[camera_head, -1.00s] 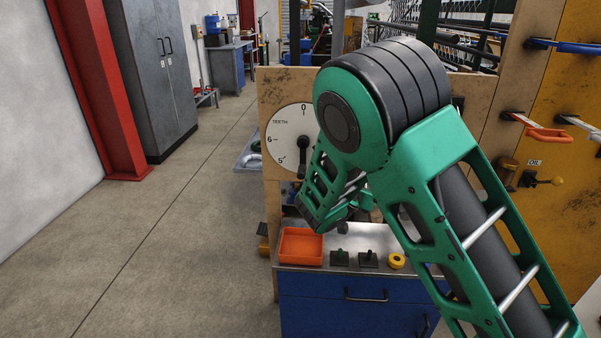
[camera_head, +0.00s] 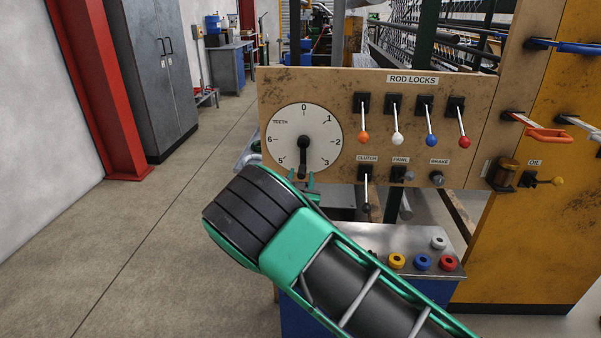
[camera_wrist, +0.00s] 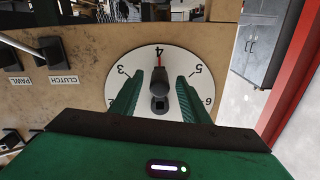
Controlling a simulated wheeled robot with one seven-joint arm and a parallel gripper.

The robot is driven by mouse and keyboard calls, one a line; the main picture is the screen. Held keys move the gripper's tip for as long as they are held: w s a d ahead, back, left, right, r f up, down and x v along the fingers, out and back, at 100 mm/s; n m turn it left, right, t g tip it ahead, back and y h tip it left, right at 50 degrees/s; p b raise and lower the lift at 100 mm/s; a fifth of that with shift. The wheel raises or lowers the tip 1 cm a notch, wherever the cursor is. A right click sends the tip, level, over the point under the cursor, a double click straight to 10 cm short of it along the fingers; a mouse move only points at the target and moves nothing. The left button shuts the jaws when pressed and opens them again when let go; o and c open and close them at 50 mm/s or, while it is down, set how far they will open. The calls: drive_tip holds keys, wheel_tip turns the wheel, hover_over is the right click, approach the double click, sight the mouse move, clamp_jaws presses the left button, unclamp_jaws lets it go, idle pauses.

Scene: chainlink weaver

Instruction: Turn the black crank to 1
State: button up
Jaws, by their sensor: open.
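A white dial (camera_head: 325,148), marked 0 to 6 clockwise and labelled TEETH, is on the wooden panel. The black crank (camera_head: 303,150) hangs straight down on it. In the wrist view the dial appears upside down, and the crank (camera_wrist: 160,87) has a red pointer at 4. My gripper (camera_head: 301,176) is at the lower edge of the dial, by the lower end of the crank. In the wrist view its green fingers (camera_wrist: 160,78) are open, one on each side of the crank knob, with gaps visible. The 4 is hidden in the head view.
To the right are rod-lock levers with orange, white, blue and red (camera_head: 464,142) knobs. The clutch lever (camera_head: 366,190) hangs close to the right of my gripper. The floor to the left is clear.

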sight(302, 169)
drive_tip(key=shift+w, duration=2.45)
clamp_jaws()
drive_tip(key=shift+a, duration=0.2)
drive_tip(key=shift+d, duration=0.25)
